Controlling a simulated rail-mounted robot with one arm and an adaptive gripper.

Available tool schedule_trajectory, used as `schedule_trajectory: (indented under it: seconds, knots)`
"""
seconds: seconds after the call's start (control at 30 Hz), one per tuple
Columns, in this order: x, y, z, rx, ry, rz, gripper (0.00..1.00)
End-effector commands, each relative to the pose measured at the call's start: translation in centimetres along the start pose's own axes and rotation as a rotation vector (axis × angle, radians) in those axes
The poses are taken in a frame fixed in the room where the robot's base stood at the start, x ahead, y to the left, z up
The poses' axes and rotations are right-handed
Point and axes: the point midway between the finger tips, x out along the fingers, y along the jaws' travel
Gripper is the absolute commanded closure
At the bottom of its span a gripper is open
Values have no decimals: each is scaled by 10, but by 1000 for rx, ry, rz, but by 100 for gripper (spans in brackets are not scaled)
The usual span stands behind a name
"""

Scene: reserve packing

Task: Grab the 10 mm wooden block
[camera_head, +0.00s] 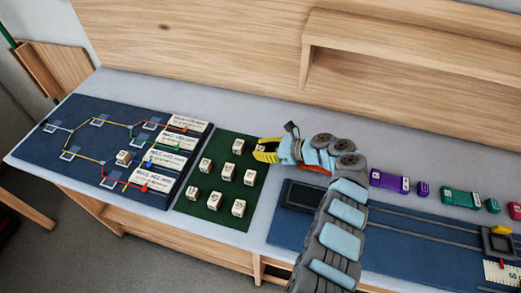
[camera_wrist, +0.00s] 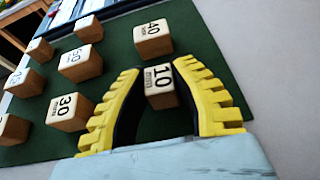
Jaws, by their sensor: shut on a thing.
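The 10 mm wooden block (camera_wrist: 161,86) shows in the wrist view between my gripper's yellow fingers, its top marked 10. My gripper (camera_wrist: 160,95) is shut on it, with a finger on each side. In the head view my gripper (camera_head: 266,150) is at the upper right corner of the green mat (camera_head: 220,217), and the block is mostly hidden there. Other blocks stand on the mat in the wrist view: the 40 block (camera_wrist: 153,39) beyond the fingers, the 30 block (camera_wrist: 70,112) to the left and the 50 block (camera_wrist: 80,64) at upper left.
A blue board with a track diagram and label cards (camera_head: 178,143) lies left of the mat. A blue rail board (camera_head: 400,240) lies to the right. Purple (camera_head: 390,182) and green (camera_head: 462,199) pieces stand behind it. A wooden shelf (camera_head: 410,75) rises at the back.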

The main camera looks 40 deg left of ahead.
Motion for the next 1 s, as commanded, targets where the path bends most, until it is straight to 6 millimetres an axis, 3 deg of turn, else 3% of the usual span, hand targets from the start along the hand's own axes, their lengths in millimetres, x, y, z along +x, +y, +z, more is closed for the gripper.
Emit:
schedule_trajectory:
  seconds: [0.23,1.0]
  knots:
    - [-13,1,27,0,-1,-2,92]
    - [-40,50,78,0,-5,-4,92]
